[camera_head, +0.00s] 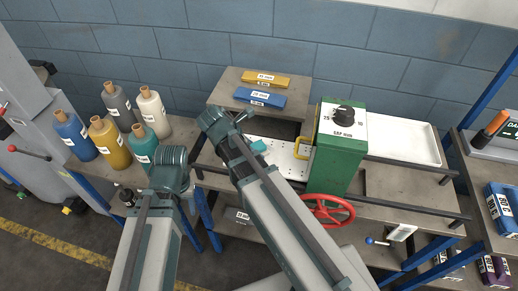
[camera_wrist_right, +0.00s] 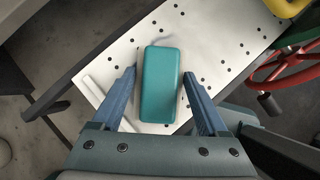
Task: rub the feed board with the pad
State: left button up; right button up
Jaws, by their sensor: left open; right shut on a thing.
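The feed board (camera_head: 284,158) is a white plate with small dark holes, left of the green machine head. It also shows in the right wrist view (camera_wrist_right: 204,50). The teal pad (camera_wrist_right: 162,84) lies lengthwise between the fingers of my right gripper (camera_wrist_right: 162,104), which is shut on it, above or against the board; contact cannot be told. In the head view part of the pad (camera_head: 258,146) shows beside my right arm, which hides most of that gripper. My left gripper (camera_head: 171,172) is open and empty, in front of the bottle bench; its fingertips are hard to make out.
The green machine box (camera_head: 341,150) and red handwheel (camera_head: 328,210) stand right of the board. Several dye bottles (camera_head: 110,133) stand at the left. A yellow block (camera_head: 266,80) and a blue block (camera_head: 260,98) lie on the shelf behind. A white tray (camera_head: 405,140) is at the right.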

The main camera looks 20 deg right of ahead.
jog(key=shift+w+a, duration=0.25)
jog(key=shift+a, duration=0.05)
jog(key=shift+a, duration=0.1)
